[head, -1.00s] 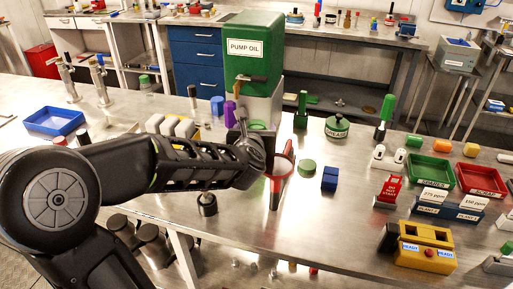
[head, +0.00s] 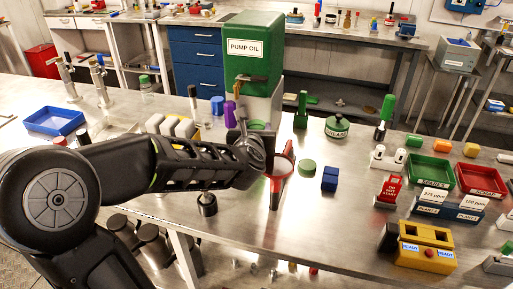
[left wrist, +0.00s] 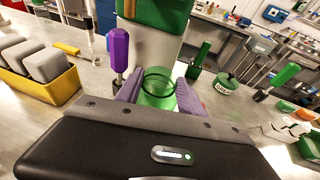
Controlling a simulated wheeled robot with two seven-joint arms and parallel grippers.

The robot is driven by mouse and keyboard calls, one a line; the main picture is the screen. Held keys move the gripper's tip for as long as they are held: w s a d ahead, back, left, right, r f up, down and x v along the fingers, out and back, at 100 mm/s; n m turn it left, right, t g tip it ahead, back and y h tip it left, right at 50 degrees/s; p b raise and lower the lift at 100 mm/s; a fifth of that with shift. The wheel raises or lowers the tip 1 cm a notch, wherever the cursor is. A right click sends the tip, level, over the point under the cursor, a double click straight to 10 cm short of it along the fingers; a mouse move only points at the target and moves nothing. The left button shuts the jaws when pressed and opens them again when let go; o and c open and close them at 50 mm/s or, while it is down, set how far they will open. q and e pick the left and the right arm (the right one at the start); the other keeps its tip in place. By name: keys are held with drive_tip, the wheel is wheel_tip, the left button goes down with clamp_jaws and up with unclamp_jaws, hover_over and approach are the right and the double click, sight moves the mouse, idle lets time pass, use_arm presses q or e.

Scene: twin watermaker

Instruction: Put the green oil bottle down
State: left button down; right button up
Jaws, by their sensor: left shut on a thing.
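The green oil bottle (left wrist: 158,92) is see-through green with a dark ring at its open top. In the left wrist view it stands between the two purple-grey fingers of my left gripper (left wrist: 160,97), which is shut on it. In the head view my left gripper (head: 256,140) is in front of the green PUMP OIL tank (head: 262,70), and the bottle shows only as a bit of green (head: 257,125) behind it. The bottle looks about upright. Its base is hidden, so I cannot tell whether it touches the table. My right gripper is not in view.
A purple-handled tool (left wrist: 119,50) stands close left of the bottle. A green lid (head: 307,167) and blue block (head: 329,179) lie further right. Bare steel table (head: 330,225) is in front of them.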

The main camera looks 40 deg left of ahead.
use_arm(q)
drive_tip(key=shift+r, duration=0.25)
idle(0.4)
wheel_tip(320, 180, up, 12)
drive_tip(key=p, duration=0.4)
drive_tip(key=w+d+b, duration=0.1)
drive_tip(key=w+d, duration=0.2)
drive_tip(key=d, duration=0.5)
drive_tip(key=w+d+b, duration=0.2)
drive_tip(key=w+d, duration=0.1)
drive_tip(key=d, duration=0.6)
drive_tip(key=shift+f, duration=0.2)
drive_tip(key=shift+r, duration=0.1)
